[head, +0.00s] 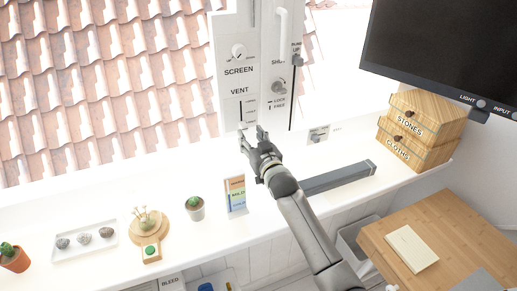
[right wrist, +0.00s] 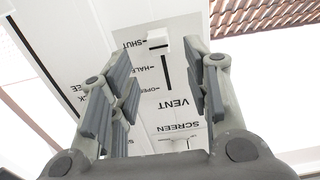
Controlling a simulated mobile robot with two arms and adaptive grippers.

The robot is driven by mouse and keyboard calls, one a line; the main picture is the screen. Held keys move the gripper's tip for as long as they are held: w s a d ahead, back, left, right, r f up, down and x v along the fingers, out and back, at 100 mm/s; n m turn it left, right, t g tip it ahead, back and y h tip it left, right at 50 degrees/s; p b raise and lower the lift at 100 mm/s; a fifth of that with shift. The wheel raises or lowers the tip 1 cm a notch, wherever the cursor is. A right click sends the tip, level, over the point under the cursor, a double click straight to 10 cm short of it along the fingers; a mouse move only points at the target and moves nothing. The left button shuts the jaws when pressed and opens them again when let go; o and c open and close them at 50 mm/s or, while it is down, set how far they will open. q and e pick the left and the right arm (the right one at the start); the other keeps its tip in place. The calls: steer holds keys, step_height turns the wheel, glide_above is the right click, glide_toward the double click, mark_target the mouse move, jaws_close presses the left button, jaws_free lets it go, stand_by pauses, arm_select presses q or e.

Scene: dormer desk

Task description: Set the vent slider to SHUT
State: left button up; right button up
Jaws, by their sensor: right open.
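The vent panel (head: 228,100) is white, with the word VENT above a dark upright slot. In the right wrist view the panel shows upside down, with the marks SHUT, HALF and OPEN beside the slot. The vent slider (right wrist: 158,38) is a small white block at the slot's SHUT end, level with the SHUT mark. My right gripper (head: 252,132) is open and empty just in front of the panel's lower end. In the right wrist view its fingers (right wrist: 162,80) stand to either side of the slot, with the slider beyond, apparently untouched. My left gripper is not in view.
The SCREEN knob (head: 239,52) is above the vent; the lock knob (head: 278,87) and a white handle (head: 282,35) are to its right. A monitor (head: 440,45) hangs upper right.

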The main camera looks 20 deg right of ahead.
steer(key=s, duration=0.6)
steer(key=shift+d+f, duration=0.1)
stand_by(0.4)
